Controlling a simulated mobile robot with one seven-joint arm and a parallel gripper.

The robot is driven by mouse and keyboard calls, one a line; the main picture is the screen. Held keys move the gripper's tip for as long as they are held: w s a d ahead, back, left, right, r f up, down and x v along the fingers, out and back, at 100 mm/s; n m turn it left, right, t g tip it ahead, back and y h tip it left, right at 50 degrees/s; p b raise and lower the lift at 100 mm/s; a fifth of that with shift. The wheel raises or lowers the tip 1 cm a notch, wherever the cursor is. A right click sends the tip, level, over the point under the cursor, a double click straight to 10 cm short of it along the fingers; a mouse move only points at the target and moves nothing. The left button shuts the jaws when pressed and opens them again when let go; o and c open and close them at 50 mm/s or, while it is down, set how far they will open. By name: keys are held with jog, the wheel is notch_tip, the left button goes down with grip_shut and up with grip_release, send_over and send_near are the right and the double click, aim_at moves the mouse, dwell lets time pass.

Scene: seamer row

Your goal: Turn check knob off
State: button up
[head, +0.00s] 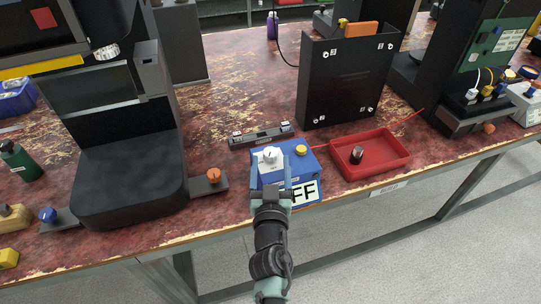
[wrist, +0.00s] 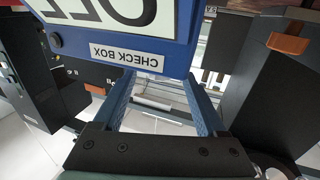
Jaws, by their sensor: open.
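The blue check box (head: 262,172) stands near the table's front edge. Its label, "CHECK BOX", shows upside down in the wrist view (wrist: 125,52), with part of a larger white sign above it. In the head view this sign (head: 305,192) shows the letters "FF". A white knob (head: 270,157) is on the box's top left, and a yellow button (head: 301,150) is at its right. My gripper (head: 271,176) is open at the box's front, below the knob in the picture. Its fingers also show apart and empty in the wrist view (wrist: 158,85). The knob is hidden there.
A red tray (head: 398,166) holding a dark knob-like part (head: 356,155) is right of the box. A metal bar (head: 262,136) lies behind it. An orange knob (head: 214,175) on a bracket is to the left, beside a black machine (head: 130,185). A black panel (head: 345,85) stands behind.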

aim_at(271, 159)
jog(key=shift+w+b, duration=0.5)
jog(key=shift+w, duration=1.5)
grip_shut()
